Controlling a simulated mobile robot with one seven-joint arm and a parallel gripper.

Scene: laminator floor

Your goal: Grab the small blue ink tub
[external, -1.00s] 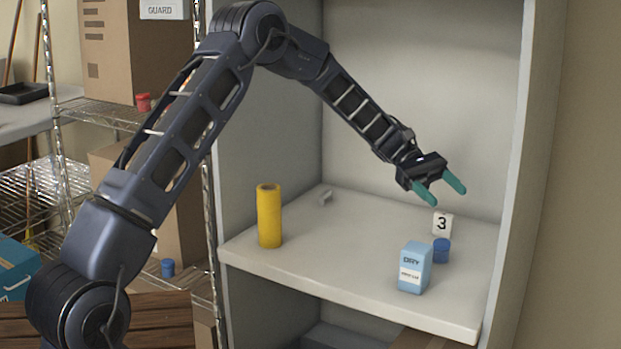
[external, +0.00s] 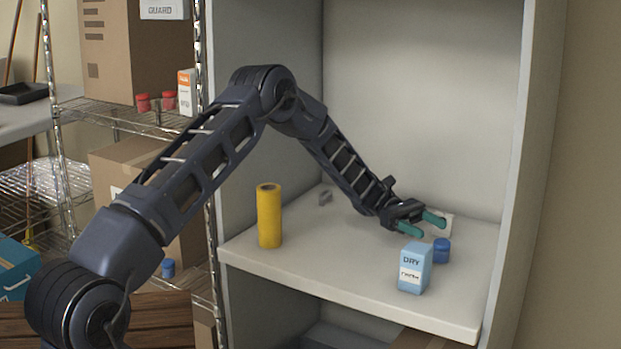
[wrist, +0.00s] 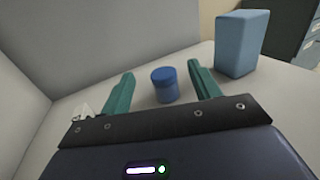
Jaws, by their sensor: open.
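The small blue ink tub (external: 441,250) stands upright on the cabinet shelf, just behind and right of a light blue carton. In the wrist view the tub (wrist: 165,86) sits between my two teal fingers, a little beyond their tips or level with them; I cannot tell which. My gripper (external: 423,224) is open and empty, low over the shelf, to the left of the tub and slightly higher in the external view. It also shows in the wrist view (wrist: 160,78). Another blue tub (external: 168,268) stands on the wire rack at left.
The light blue carton (external: 415,268) stands close in front of the tub; in the wrist view it (wrist: 242,43) is right of my right finger. A white number card (external: 441,226) is partly hidden behind my fingers. A yellow roll (external: 269,215) stands at the shelf's left. Cabinet walls enclose the shelf.

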